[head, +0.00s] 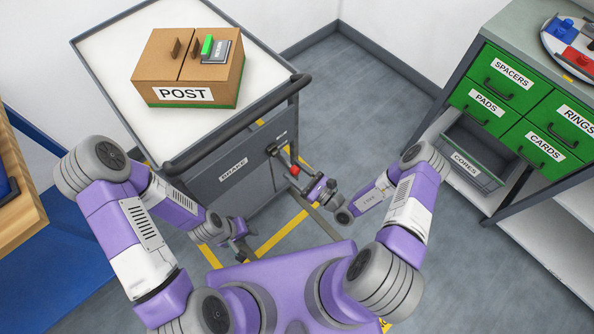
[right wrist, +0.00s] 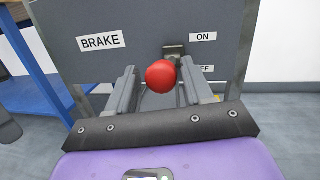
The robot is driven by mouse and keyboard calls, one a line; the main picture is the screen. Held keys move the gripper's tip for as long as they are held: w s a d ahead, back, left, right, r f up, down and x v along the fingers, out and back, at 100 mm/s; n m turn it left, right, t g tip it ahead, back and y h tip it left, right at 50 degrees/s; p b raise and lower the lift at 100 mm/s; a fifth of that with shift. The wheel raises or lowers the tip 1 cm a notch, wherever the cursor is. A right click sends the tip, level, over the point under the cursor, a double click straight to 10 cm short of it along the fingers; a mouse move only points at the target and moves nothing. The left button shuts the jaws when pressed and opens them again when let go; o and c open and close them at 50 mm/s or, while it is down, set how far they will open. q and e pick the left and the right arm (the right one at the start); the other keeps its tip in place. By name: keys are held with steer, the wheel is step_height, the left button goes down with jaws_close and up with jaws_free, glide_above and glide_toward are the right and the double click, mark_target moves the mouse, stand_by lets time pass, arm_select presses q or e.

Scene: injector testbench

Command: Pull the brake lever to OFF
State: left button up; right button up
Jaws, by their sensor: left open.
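The brake lever's round red knob (head: 294,170) sticks out from the grey panel of the trolley, right of the BRAKE label (head: 233,171). In the right wrist view, the red knob (right wrist: 160,77) is in front of the lever's bracket, beside the ON label (right wrist: 203,37). The OFF label (right wrist: 205,69) is lower and partly hidden by my finger. My right gripper (right wrist: 160,70) is open, one finger on each side of the knob, with gaps visible on both sides. It reaches the knob from the right in the head view (head: 303,179). My left gripper (head: 246,243) is open and empty, low and left of the lever.
A cardboard POST box (head: 187,94) stands on the trolley's white top (head: 110,60). The trolley's dark handle bar (head: 240,122) runs above the panel. A green drawer cabinet (head: 510,90) stands right, with its CORES drawer (head: 475,160) pulled out. A blue bench (head: 50,235) is left.

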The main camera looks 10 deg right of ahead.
steer(key=shift+o, duration=0.4)
steer(key=shift+r, duration=0.15)
steer(key=shift+d, duration=0.1)
steer(key=shift+s+d, duration=0.2)
steer(key=p+v, duration=0.1)
steer(key=v, duration=0.6)
steer(key=shift+a, duration=0.15)
